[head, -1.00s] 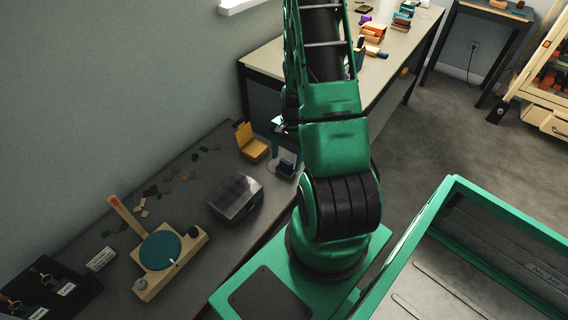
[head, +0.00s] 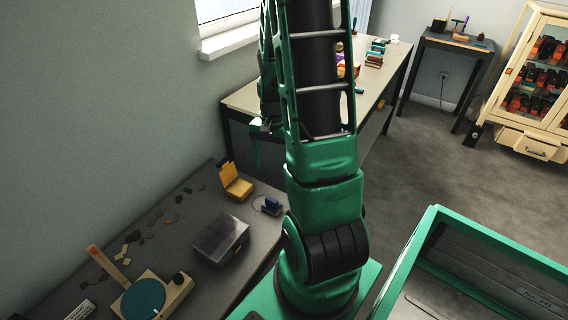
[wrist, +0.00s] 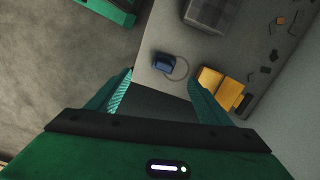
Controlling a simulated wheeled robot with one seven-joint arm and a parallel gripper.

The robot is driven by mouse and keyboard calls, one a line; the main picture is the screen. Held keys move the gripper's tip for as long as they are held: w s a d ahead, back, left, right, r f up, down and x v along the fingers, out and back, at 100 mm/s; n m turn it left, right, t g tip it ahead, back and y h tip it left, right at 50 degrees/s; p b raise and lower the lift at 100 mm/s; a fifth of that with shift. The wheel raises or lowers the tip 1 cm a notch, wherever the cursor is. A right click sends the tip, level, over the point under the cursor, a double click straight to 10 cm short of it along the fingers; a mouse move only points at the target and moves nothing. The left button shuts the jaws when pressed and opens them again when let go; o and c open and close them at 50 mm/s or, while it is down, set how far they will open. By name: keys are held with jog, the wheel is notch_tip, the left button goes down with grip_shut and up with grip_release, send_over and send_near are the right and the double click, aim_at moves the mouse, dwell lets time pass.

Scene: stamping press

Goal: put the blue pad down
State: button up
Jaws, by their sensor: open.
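The blue pad (head: 272,204) rests on the dark workbench (head: 255,232), near its right edge. In the wrist view, the blue pad (wrist: 164,63) overlaps a thin pale ring outline (wrist: 184,68). My gripper (head: 258,150) is raised above and apart from the pad, partly hidden behind my arm in the head view. In the wrist view, the fingers of my gripper (wrist: 160,92) are spread wide with nothing between them. The pad lies beyond the fingertips.
A yellow open box (head: 236,184) stands beside the pad; a dark clear-lidded box (head: 220,240) is nearer. A cream device with a teal disc (head: 143,299) and several small chips (head: 130,243) lie to the left. A long pale table (head: 240,97) stands behind.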

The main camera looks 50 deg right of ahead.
jog(key=s+a+r+n, duration=0.3)
jog(key=s+a+r, duration=0.2)
jog(key=s+r, duration=0.2)
jog(key=s+a+r+n, duration=0.4)
jog(key=s+r, duration=0.4)
jog(key=r, duration=0.2)
jog(key=shift+a+r+n, duration=0.2)
jog(key=shift+a+n, duration=0.1)
jog(key=shift+a, duration=0.5)
jog(key=shift+s, duration=0.1)
jog(key=shift+w+f+h, duration=0.25)
jog(key=shift+w+h, duration=0.05)
jog(key=shift+w, duration=0.3)
jog(key=shift+o, duration=0.6)
